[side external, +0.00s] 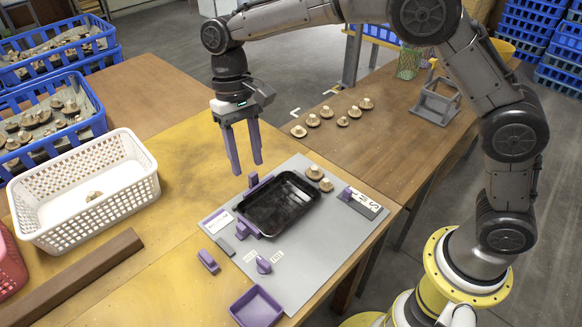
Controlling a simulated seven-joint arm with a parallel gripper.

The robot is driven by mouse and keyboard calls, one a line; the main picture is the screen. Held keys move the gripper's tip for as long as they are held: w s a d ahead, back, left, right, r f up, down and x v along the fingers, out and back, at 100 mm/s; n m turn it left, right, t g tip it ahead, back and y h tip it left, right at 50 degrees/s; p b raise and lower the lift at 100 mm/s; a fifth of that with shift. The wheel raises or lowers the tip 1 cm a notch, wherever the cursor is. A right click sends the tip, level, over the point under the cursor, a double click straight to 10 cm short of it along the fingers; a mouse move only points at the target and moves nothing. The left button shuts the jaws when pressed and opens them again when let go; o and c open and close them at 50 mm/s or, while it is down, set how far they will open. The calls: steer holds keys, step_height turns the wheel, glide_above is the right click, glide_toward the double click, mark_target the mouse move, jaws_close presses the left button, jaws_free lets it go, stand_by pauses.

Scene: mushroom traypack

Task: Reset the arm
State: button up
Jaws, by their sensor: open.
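My gripper (247,167) hangs fingers-down above the yellow table, up and left of the black tray. Its two purple fingers are apart with nothing between them. The black tray (280,205) lies on a grey board (310,250) and looks empty. Two mushrooms sit on the board at the tray's upper right corner, one nearer the back (315,172) and one nearer the front (326,185). A white basket (120,205) on the left holds one visible mushroom (93,196).
Several mushrooms (327,112) stand on the brown table behind, near a grey stand (436,102). Blue crates (92,112) with mushrooms are at left. Purple fixtures (245,230) border the tray. A small purple bin (256,307) is in front, and a brown bar (80,277) lies left.

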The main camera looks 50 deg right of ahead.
steer(key=s+d+r+m+t, duration=0.1)
steer(key=s+d+r+t, duration=0.4)
steer(key=s+d+r, duration=0.9)
steer(key=s+d+f+n+t, duration=0.1)
steer(key=s+d+f, duration=0.1)
steer(key=s, duration=0.3)
steer(key=s+d+f+t+h, duration=0.1)
steer(key=s+d+f+t, duration=0.1)
steer(key=s, duration=0.4)
step_height(320, 180, down, 3)
steer(key=shift+s+d+r+n, duration=0.2)
steer(key=shift+d+n, duration=0.2)
steer(key=shift+d, duration=0.25)
